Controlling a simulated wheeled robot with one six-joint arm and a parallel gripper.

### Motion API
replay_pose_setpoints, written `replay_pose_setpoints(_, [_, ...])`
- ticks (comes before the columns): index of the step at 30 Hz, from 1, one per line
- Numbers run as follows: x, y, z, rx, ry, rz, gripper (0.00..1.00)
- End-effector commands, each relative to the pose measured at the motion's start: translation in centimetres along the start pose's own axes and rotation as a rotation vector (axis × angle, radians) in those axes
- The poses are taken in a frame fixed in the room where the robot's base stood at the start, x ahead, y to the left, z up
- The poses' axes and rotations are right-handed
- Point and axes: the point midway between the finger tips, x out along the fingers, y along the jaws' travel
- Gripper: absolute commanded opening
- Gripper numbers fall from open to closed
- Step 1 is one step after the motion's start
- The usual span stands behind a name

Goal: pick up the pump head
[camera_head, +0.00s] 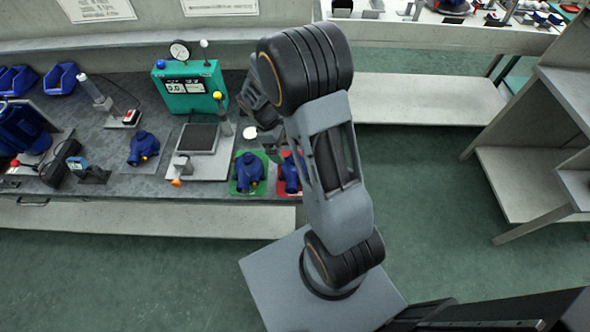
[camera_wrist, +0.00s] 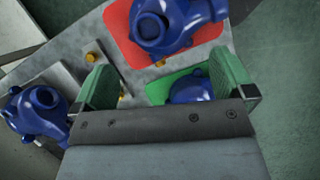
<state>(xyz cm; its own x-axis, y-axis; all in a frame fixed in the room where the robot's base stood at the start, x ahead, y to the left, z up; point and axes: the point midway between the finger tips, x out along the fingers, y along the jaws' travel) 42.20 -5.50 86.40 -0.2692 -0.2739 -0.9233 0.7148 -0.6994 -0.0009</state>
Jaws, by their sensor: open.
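Three blue pump heads show. Another (camera_head: 249,172) is on a green mat (camera_head: 237,188), and a third (camera_head: 292,175) is on a red mat (camera_head: 285,188), partly hidden by my arm. In the wrist view the red-mat pump head (camera_wrist: 170,22) is at the top. The green-mat pump head (camera_wrist: 190,88) shows partly between my fingers, its lower part hidden by my gripper body. A further pump head (camera_wrist: 38,108) is at the left. My gripper (camera_wrist: 163,62) is open, with green finger pads and nothing held between them.
A teal test box (camera_head: 190,90) with a dial gauge stands at the back of the bench. A dark-topped plate (camera_head: 198,138) is left of the green mat. Blue bins (camera_head: 60,79) and a large blue pump (camera_head: 22,130) are at far left. Shelving (camera_head: 550,150) stands right; floor between is clear.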

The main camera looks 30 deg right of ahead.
Motion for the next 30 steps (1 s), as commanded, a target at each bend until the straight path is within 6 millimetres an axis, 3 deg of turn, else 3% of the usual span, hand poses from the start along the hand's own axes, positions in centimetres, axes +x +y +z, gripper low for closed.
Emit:
replay_pose_setpoints(10, [2.4,-0.1,0.1,0.002,0.0,-0.002,1.0])
replay_pose_setpoints(21, [6.7,-0.1,0.4,0.002,0.001,-0.001,1.0])
replay_pose_setpoints(30, [7.0,-0.1,0.4,0.001,0.002,0.0,1.0])
